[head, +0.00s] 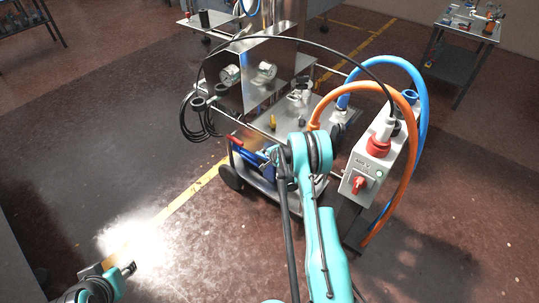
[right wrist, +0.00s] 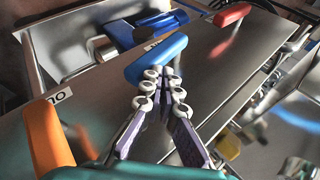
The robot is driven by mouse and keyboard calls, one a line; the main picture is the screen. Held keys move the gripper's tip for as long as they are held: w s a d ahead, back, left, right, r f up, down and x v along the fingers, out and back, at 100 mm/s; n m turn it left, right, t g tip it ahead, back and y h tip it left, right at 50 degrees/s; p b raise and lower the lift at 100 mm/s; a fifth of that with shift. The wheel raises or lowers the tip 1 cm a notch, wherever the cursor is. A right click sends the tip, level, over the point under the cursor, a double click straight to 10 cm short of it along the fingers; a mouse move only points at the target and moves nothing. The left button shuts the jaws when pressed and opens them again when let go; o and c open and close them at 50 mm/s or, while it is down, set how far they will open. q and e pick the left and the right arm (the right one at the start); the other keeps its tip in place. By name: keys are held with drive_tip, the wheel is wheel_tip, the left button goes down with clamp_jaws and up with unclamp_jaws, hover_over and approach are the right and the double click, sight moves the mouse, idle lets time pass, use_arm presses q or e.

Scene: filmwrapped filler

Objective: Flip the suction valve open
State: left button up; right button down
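A blue lever handle (right wrist: 157,58) lies across the metal panel of the cart in the right wrist view. A label beside it is partly hidden. My right gripper (right wrist: 164,80) has its fingertips close together at the near edge of this handle. They look nearly shut, but I cannot tell whether they touch it. A red handle (right wrist: 232,14) is farther right and an orange handle (right wrist: 48,138) is nearer at the left. In the head view my right wrist covers part of the cart's handles. My left gripper (head: 122,269) is at the lower left, far from the cart.
The wheeled cart (head: 262,185) carries shiny panels with two gauges (head: 231,74). A grey switch box (head: 375,158) with a red knob stands at its right. Orange (head: 411,130) and blue hoses arch over there. A black cable loops above. The floor at left is clear.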

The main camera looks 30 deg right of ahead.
drive_tip(key=shift+s+d+f, duration=0.2)
drive_tip(key=shift+s+f, duration=0.25)
drive_tip(key=shift+f, duration=0.4)
drive_tip(key=shift+r, duration=0.4)
wheel_tip(320, 180, up, 3)
drive_tip(key=shift+d+r+p, duration=0.1)
drive_tip(key=shift+r+p, duration=0.1)
drive_tip(key=shift+p, duration=0.75)
drive_tip(key=s+r+p, duration=0.3)
drive_tip(key=s+r, duration=0.1)
drive_tip(key=s, duration=0.5)
drive_tip(key=shift+a+r, duration=0.3)
drive_tip(key=shift+r, duration=0.05)
